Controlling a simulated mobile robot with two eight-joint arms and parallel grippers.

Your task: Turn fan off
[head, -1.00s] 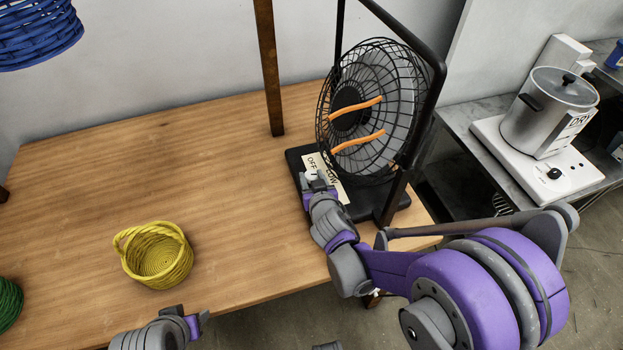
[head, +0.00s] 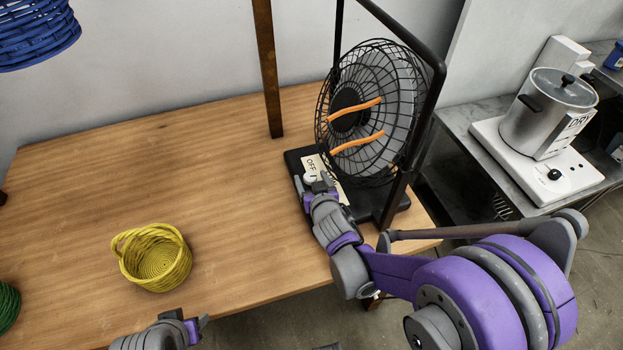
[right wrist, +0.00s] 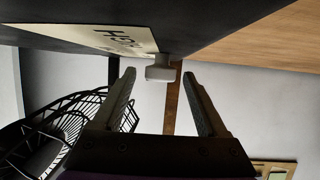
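The black fan (head: 370,110) stands at the right end of the wooden table, with two orange strips on its wire cage. Its black base (head: 365,200) carries a pale label (head: 312,163) on which OFF can be read, and a small white knob (head: 310,178). My right gripper (head: 317,183) is at the knob. In the right wrist view its two fingers (right wrist: 160,76) are open, one on each side of the white knob (right wrist: 160,73), with gaps showing. The label there (right wrist: 110,38) reads HIGH. My left gripper (head: 200,325) is low in the head view; its fingers are unclear.
A yellow basket (head: 155,258) stands on the table (head: 210,170), whose middle is clear. A blue coil (head: 35,35) hangs at upper left, and a green one (head: 8,303) is at the left edge.

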